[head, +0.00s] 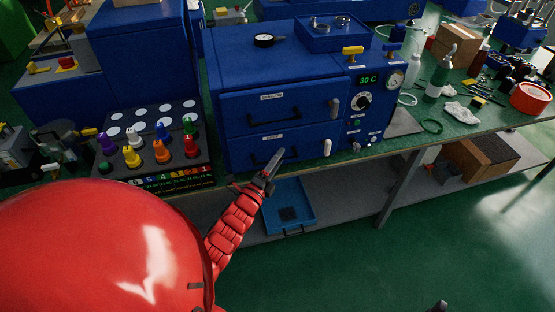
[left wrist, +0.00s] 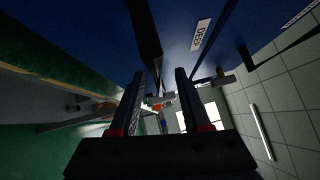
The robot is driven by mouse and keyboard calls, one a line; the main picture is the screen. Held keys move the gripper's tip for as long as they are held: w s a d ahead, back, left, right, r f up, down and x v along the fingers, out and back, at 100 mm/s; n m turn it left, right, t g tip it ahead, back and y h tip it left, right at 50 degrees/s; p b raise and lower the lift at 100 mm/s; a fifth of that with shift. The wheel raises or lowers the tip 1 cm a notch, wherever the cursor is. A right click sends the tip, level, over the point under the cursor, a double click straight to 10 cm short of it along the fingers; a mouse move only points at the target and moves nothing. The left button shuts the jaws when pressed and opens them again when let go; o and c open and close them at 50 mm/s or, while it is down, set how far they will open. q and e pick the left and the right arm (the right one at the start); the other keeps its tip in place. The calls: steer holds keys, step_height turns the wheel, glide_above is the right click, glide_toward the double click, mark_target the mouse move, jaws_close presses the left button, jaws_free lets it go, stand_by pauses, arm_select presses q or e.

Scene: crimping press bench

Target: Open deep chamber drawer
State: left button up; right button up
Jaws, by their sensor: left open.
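The blue chamber cabinet (head: 285,60) stands on the bench with two drawer fronts, one above the other. The lower drawer front (head: 238,150) has a small label and a dark bar handle (head: 284,152); it looks closed. My left gripper (head: 274,160) is open in front of this handle and partly covers it. In the left wrist view, the open fingers (left wrist: 161,85) point along the blue front, with a dark bar (left wrist: 146,35) near the left finger and a label reading "DEEP" (left wrist: 201,34) beside it. Contact cannot be told. A small dark tip (head: 440,306), perhaps my right gripper, shows at the bottom edge.
Pale latch levers (head: 334,107) sit right of the drawers, the lower one (head: 327,147) near my left gripper. A rack with coloured pegs (head: 150,175) stands to the left. A blue tray (head: 307,190) lies on the shelf below. Open floor (head: 350,270) lies in front.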

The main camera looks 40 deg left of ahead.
arm_select(q)
jaws_close()
stand_by(1.3)
